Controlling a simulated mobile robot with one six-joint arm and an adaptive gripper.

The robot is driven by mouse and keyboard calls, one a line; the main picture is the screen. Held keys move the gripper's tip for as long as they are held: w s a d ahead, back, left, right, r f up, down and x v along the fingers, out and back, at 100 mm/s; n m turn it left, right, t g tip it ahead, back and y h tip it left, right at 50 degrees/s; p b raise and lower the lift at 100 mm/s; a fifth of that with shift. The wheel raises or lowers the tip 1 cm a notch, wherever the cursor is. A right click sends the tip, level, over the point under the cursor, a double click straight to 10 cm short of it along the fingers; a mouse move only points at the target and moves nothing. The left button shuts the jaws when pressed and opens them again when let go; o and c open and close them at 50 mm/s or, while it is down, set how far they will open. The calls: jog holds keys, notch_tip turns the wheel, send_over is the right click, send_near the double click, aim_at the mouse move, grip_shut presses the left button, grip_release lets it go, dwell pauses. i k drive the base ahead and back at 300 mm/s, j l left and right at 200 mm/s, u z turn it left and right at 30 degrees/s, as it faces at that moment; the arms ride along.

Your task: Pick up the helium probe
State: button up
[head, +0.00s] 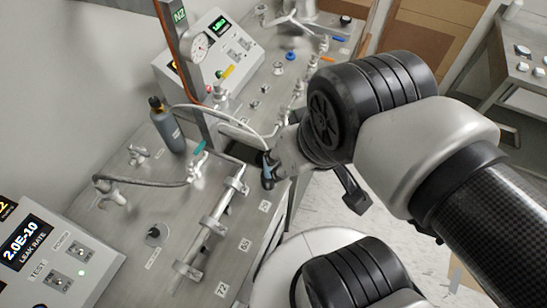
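No part in the head view is labelled as the helium probe. A slim metal rod (211,228) lies in bracket-like clips along the front of the steel bench (140,215); I cannot tell whether it is the probe. A pale hose (236,127) loops from the upright post towards my wrist, and its far end is hidden.
A leak-rate display box (57,258) stands at lower left and another control box (212,62) at the back. A dark bottle (167,125) and a post with a gauge (197,47) rise from the bench. Valves and fittings crowd its far part. Cardboard boxes (425,30) stand behind.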

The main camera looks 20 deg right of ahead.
aim_at(267, 173)
jog(key=l+u, duration=0.3)
jog(key=k+l+u, duration=0.25)
jog(key=l+u, duration=0.3)
jog(key=k+l, duration=0.05)
